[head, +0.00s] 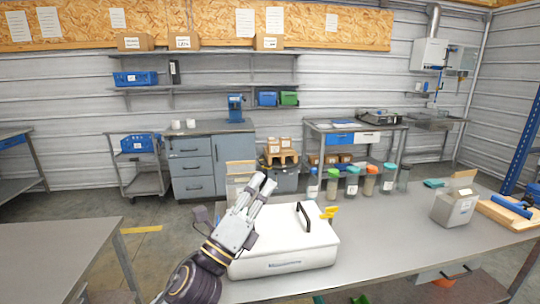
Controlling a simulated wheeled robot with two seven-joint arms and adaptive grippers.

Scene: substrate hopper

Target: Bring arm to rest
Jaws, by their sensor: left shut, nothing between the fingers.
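My left arm comes in from the bottom left of the head view. Its gripper (266,184) is shut and empty. It is raised in front of the left part of a white lidded box (285,262) and hides part of it. The box has a black handle (304,218) on its lid and stands on the grey table (385,262). I cannot tell whether the gripper touches the box. My right gripper is not in view.
Several bottles with coloured caps (352,181) stand behind the box. A grey container (455,206) and a wooden board (508,214) with a blue roller (511,207) are at the right. Another grey table (60,255) stands at the left, across a floor gap. The table's middle right is clear.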

